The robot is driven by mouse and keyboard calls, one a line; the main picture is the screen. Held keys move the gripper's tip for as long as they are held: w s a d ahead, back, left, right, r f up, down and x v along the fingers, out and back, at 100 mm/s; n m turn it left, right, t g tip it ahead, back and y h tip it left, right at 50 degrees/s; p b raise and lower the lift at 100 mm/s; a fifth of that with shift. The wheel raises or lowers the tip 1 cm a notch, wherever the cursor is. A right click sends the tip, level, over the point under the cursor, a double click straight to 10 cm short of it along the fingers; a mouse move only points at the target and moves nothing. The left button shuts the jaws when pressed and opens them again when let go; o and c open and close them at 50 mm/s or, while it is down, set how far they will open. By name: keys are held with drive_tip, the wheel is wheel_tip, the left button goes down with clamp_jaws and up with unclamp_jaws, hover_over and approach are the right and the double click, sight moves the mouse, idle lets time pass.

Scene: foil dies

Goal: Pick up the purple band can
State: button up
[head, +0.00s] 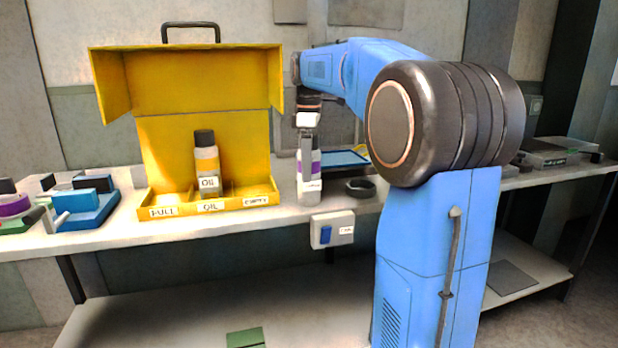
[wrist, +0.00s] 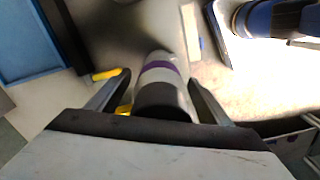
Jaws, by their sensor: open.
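The purple band can (head: 312,180) stands upright on the bench, just right of the yellow case. It is whitish with a purple band and a label. In the wrist view the can (wrist: 160,72) has a dark cap end and lies between the two fingers. My gripper (head: 307,150) is over the can from above, partly hiding its top. In the wrist view my gripper (wrist: 160,92) is open, with one finger on each side of the can. Contact between fingers and can cannot be told.
An open yellow case (head: 205,130) with a bottle labelled OIL (head: 207,165) stands to the left. A dark ring-shaped dish (head: 360,187) lies right of the can. A switch box (head: 332,229) hangs on the bench front. Blue blocks (head: 88,200) sit at the far left.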

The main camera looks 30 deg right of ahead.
drive_tip(key=shift+f, duration=0.25)
drive_tip(key=c, duration=1.2)
wheel_tip(320, 180, up, 10)
drive_tip(key=shift+r, duration=0.1)
